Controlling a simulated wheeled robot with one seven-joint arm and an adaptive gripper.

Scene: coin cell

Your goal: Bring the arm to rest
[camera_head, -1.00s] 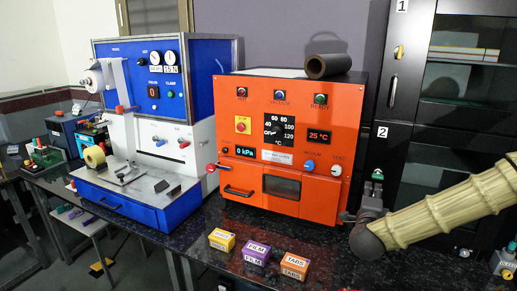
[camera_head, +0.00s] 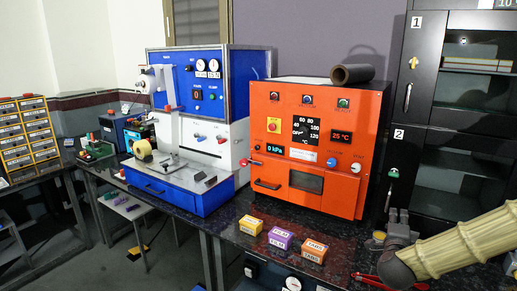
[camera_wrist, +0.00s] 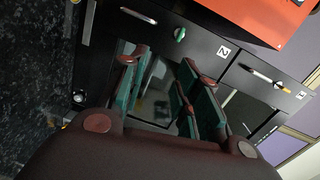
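My gripper (camera_head: 398,216) is at the lower right of the head view, its dark fingers pointing up in front of the black cabinet. My pale ribbed arm runs from it to the right edge. In the wrist view the two green-lined fingers (camera_wrist: 160,75) stand apart with nothing between them, so the gripper is open and empty. Beyond them the wrist view shows the cabinet front (camera_wrist: 215,50).
The orange oven (camera_head: 340,195) stands left of my gripper. The black cabinet (camera_head: 412,140) is behind it. Yellow (camera_head: 251,225), purple (camera_head: 280,238) and orange (camera_head: 313,250) boxes sit near the bench edge. Red-handled tongs or pliers (camera_head: 372,281) lie near my arm. A blue machine (camera_head: 165,195) stands farther left.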

